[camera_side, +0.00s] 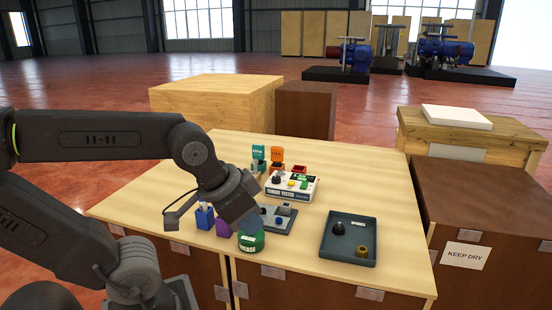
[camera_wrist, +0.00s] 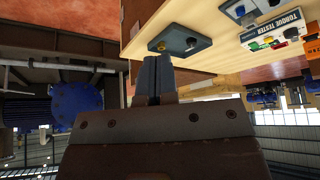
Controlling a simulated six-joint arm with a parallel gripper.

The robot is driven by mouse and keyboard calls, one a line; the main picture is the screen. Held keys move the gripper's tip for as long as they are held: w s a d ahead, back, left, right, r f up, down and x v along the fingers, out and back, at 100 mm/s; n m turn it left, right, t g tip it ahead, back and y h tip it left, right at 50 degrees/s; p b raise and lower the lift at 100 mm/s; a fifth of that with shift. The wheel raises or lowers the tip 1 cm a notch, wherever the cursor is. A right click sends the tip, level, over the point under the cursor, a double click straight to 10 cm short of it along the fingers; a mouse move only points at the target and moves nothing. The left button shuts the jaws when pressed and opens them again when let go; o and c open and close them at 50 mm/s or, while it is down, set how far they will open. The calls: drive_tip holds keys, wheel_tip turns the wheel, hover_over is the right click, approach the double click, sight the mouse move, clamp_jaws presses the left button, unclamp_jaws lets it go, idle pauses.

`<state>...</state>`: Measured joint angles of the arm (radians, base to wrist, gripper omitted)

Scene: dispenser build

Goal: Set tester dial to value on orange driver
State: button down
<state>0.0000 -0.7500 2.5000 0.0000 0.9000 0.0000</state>
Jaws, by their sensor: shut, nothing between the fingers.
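The torque tester (camera_side: 292,189) is a white box with coloured buttons and a black dial (camera_side: 276,180) on top, behind my gripper in the side view. It also shows at the upper right of the wrist view (camera_wrist: 275,31). An orange piece (camera_side: 277,155), likely the orange driver, stands behind the tester; its marking is too small to read. My gripper (camera_side: 254,226) is above the table near the green grease tub, apart from the tester. In the wrist view its fingers (camera_wrist: 157,80) are together and empty.
The green grease tub (camera_side: 251,242) is below my gripper. A grey plate with parts (camera_side: 290,224) lies in front of the tester. Blue (camera_side: 205,217) and purple (camera_side: 223,227) holders stand left. The spares tray (camera_side: 340,252) is at right. A teal piece (camera_side: 258,153) stands beside the orange one.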

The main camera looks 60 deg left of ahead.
drive_tip(key=c, duration=1.8)
unclamp_jaws()
drive_tip(key=shift+c, duration=0.2)
drive_tip(key=shift+o, duration=0.7)
drive_tip(key=shift+w+a+r, duration=0.1)
drive_tip(key=o, duration=0.6)
drive_tip(key=w+a+r+g, duration=0.1)
drive_tip(key=w+a+r, duration=0.4)
drive_tip(key=w, duration=0.3)
drive_tip(key=shift+w+a+g+y, duration=0.25)
drive_tip(key=shift+a+g+y, duration=0.05)
drive_tip(key=shift+a+y, duration=0.1)
drive_tip(key=g, duration=0.4)
hover_over(276, 177)
wheel_tip(276, 177, down, 3)
drive_tip(key=shift+h, duration=0.4)
wheel_tip(276, 177, down, 14)
drive_tip(key=shift+d+r, duration=0.15)
